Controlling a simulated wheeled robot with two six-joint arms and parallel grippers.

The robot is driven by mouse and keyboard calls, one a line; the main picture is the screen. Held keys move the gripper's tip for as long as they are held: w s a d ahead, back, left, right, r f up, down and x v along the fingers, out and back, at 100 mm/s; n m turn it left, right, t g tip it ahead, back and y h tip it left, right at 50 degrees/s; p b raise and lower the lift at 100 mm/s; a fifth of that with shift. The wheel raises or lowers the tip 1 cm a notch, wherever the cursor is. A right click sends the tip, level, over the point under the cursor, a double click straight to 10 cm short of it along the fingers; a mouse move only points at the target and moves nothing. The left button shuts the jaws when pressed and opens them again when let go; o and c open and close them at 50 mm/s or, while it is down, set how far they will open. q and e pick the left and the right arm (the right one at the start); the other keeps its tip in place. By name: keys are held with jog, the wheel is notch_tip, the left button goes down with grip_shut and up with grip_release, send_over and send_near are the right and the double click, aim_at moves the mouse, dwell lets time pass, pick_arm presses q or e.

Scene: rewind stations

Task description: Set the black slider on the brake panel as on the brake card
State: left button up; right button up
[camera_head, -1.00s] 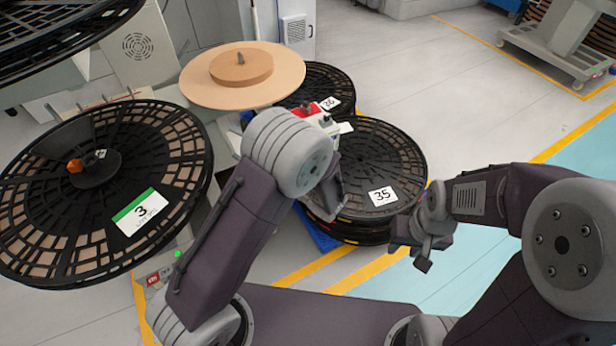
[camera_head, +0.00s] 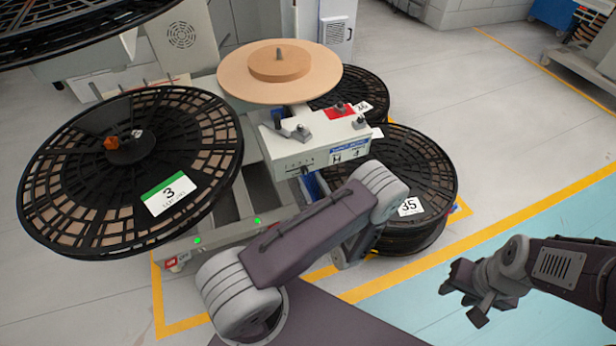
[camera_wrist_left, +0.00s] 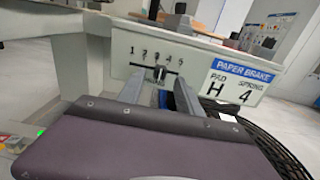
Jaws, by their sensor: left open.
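The brake panel is a white box (camera_head: 290,140) under the wooden disc. Its front has a slot numbered 1 to 5. In the left wrist view the black slider (camera_wrist_left: 158,72) sits in this slot, about under the 3. The brake card (camera_wrist_left: 240,80) is on the same front, to the right, reading PAPER BRAKE, PAD H, SPRING 4. My left gripper (camera_wrist_left: 158,84) is open, its fingers on either side of the slider, apparently short of it; contact is unclear. In the head view my left arm hides it. My right gripper (camera_head: 465,295) hangs over the blue floor, away from the panel.
A black reel marked 3 (camera_head: 110,205) stands left of the panel. Black reels, one marked 35 (camera_head: 425,165), are stacked to the right. The wooden disc (camera_head: 240,85) overhangs behind.

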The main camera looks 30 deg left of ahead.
aim_at(306, 172)
pick_arm(q)
jog(key=shift+x, duration=1.6)
jog(key=shift+c, duration=0.3)
grip_shut()
